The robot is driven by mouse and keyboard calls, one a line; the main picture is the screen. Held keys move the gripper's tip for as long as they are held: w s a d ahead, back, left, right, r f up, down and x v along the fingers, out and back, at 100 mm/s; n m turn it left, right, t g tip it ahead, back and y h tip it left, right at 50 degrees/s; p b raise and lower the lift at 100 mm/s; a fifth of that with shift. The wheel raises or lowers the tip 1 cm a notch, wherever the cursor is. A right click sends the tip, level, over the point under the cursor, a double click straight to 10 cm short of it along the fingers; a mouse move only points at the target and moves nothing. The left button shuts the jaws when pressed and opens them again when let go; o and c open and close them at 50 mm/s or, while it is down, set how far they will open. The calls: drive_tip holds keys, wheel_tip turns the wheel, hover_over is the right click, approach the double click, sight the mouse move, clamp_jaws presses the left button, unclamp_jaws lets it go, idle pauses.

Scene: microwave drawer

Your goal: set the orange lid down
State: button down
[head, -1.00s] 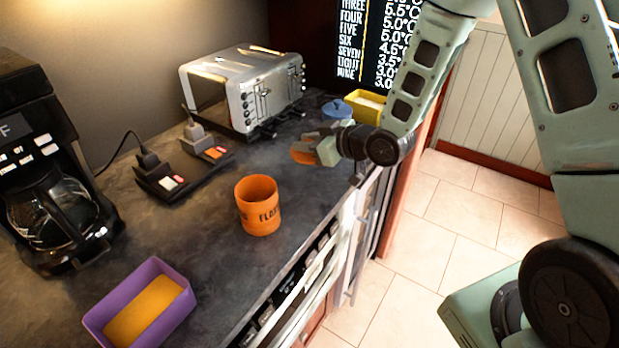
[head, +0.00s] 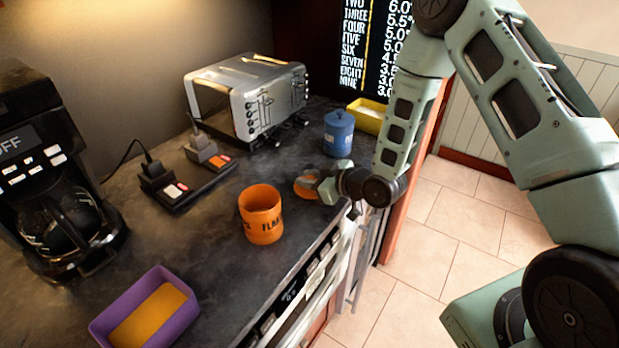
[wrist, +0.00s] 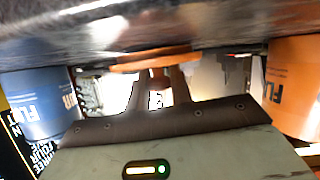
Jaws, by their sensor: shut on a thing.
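My gripper (head: 312,182) is shut on the orange lid (head: 301,187) and holds it low over the dark counter, to the right of the orange canister. In the wrist view the lid (wrist: 155,62) shows as a thin orange edge between the fingers (wrist: 158,85), close to the counter surface (wrist: 160,25). I cannot tell whether the lid touches the counter. The orange canister (head: 262,222) stands upright and open, without a lid. It also shows at the right in the wrist view (wrist: 295,85).
A blue lidded canister (head: 339,138) stands just behind my gripper, with a yellow container (head: 368,115) behind it. A toaster (head: 245,98) and power strips (head: 190,180) are at the back left. A purple box (head: 175,322) and coffee maker (head: 50,190) are farther left. The counter's front edge is close.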

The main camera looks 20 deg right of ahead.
drive_tip(key=shift+f, duration=0.2)
drive_tip(key=c, duration=1.2)
unclamp_jaws()
drive_tip(key=shift+r, duration=0.1)
drive_tip(key=shift+c, duration=0.2)
drive_tip(key=shift+r, duration=0.1)
drive_tip(key=b+v, duration=0.1)
drive_tip(key=v, duration=0.9)
drive_tip(key=shift+s+d+r, duration=0.15)
drive_tip(key=shift+r, duration=0.15)
drive_tip(key=s+a+r+g+h+p, duration=0.2)
drive_tip(key=s+a+r+g+h, duration=0.3)
drive_tip(key=a, duration=0.3)
drive_tip(key=s+a+r+g+h, duration=0.1)
drive_tip(key=s+a+r+g, duration=0.1)
drive_tip(key=s, duration=0.8)
drive_tip(key=s+a+r+g, duration=0.1)
drive_tip(key=s+r+g, duration=0.3)
drive_tip(key=s, duration=0.6)
wheel_tip(320, 180, up, 2)
drive_tip(key=shift+s+a+r+h, duration=0.1)
drive_tip(key=shift+s+a+h, duration=0.2)
drive_tip(key=shift+a+h, duration=0.1)
